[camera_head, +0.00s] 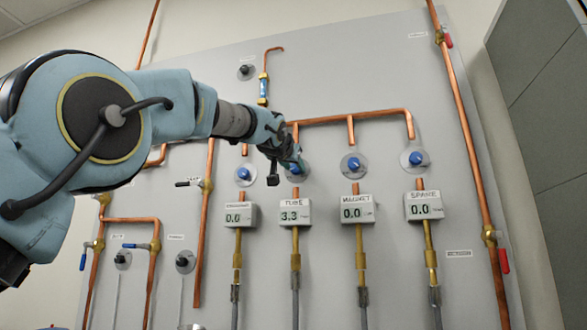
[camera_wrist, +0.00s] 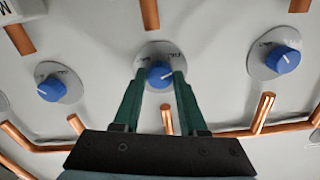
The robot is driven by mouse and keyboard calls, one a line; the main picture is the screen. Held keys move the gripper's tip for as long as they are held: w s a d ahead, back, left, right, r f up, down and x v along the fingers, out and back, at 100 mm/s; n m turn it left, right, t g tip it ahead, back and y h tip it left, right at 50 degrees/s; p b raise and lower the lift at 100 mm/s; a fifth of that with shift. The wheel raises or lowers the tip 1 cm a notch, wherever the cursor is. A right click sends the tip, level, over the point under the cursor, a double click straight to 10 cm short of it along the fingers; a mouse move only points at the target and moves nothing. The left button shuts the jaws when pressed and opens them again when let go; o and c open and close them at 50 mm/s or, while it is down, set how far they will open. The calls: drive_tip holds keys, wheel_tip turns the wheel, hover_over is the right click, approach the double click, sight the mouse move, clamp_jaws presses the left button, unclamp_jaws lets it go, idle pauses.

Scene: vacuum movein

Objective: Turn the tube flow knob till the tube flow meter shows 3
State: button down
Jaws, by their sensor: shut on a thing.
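The tube flow knob is a blue dial that sits above the meter labelled TUBE. In the wrist view the knob (camera_wrist: 159,74) is between the two green fingers of my gripper (camera_wrist: 160,76), which is shut on it. In the head view my gripper (camera_head: 291,165) reaches the panel at this knob and mostly hides it. The tube flow meter (camera_head: 295,213) is a small white box with a digital display. It reads 3.3.
The neighbouring meters, left (camera_head: 240,215), magnet (camera_head: 357,210) and spare (camera_head: 424,206), each read 0.0. Blue knobs (camera_head: 243,174), (camera_head: 353,164) and (camera_head: 416,159) sit close on both sides. A copper pipe (camera_head: 370,115) runs above them.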

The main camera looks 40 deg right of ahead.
drive_tip(key=shift+f, duration=0.15)
drive_tip(key=shift+c, duration=2.2)
unclamp_jaws()
drive_tip(key=b+v, duration=0.4)
drive_tip(key=v, duration=0.6)
drive_tip(key=shift+s+a, duration=0.15)
drive_tip(key=shift+a, duration=0.2)
